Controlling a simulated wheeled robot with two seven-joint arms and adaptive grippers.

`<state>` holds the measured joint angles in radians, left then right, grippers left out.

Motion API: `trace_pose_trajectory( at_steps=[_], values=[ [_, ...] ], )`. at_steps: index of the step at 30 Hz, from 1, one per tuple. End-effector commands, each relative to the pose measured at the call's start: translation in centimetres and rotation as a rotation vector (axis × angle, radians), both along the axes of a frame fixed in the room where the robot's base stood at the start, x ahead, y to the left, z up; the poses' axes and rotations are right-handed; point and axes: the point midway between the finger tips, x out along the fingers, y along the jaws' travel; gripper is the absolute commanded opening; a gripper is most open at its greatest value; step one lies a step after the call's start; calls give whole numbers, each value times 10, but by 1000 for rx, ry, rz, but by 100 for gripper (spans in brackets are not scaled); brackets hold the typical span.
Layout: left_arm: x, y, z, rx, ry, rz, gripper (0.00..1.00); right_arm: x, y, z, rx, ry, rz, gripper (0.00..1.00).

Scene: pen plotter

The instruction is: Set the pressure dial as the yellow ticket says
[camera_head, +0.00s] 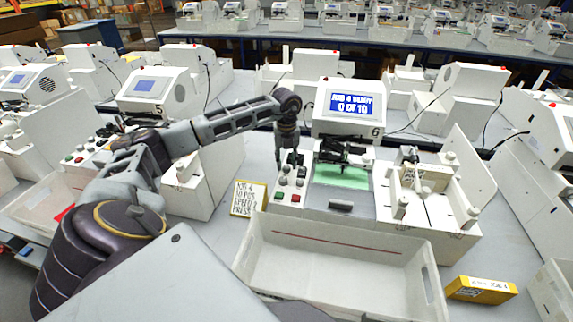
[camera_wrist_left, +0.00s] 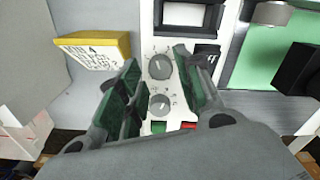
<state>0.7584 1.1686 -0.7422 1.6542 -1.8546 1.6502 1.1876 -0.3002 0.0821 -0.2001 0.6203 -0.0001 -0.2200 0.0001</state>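The yellow ticket (camera_head: 248,198) stands left of the plotter marked 6. Its lines seem to include "SPEED 2" and "PRESS", but I cannot read the number after PRESS. It also shows in the left wrist view (camera_wrist_left: 95,50). The plotter's panel has two grey dials, an upper one (camera_wrist_left: 160,66) and a lower one (camera_wrist_left: 159,105), with small marks around them. I cannot tell which is the pressure dial. My left gripper (camera_head: 283,160) points down over the panel. In the left wrist view its fingers (camera_wrist_left: 158,62) are apart, on either side of the upper dial. My right gripper is not in view.
A green button (camera_wrist_left: 158,127) and a red button (camera_wrist_left: 188,126) lie near the dials. The plotter's lit blue screen (camera_head: 355,104) stands behind, and a green sheet (camera_head: 342,177) lies right. A white bin (camera_head: 330,225) and a yellow box (camera_head: 481,290) are in front.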

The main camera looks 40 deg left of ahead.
Motion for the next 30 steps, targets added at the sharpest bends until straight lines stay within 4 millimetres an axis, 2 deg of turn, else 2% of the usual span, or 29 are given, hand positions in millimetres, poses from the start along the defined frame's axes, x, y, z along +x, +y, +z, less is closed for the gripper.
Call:
trace_pose_trajectory(
  at_steps=[7,18,20,26,27,30],
  values=[
    [0,0,-19,-1,0,1,35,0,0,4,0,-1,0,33],
    [0,0,-23,-1,-1,1,35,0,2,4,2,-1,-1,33],
    [0,0,-23,-1,-1,1,30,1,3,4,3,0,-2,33],
    [0,0,-23,-1,-1,1,4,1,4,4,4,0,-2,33],
    [0,0,-23,-1,-1,1,2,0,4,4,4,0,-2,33],
    [0,0,-23,-1,-1,-1,2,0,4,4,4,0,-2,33]
  ],
)
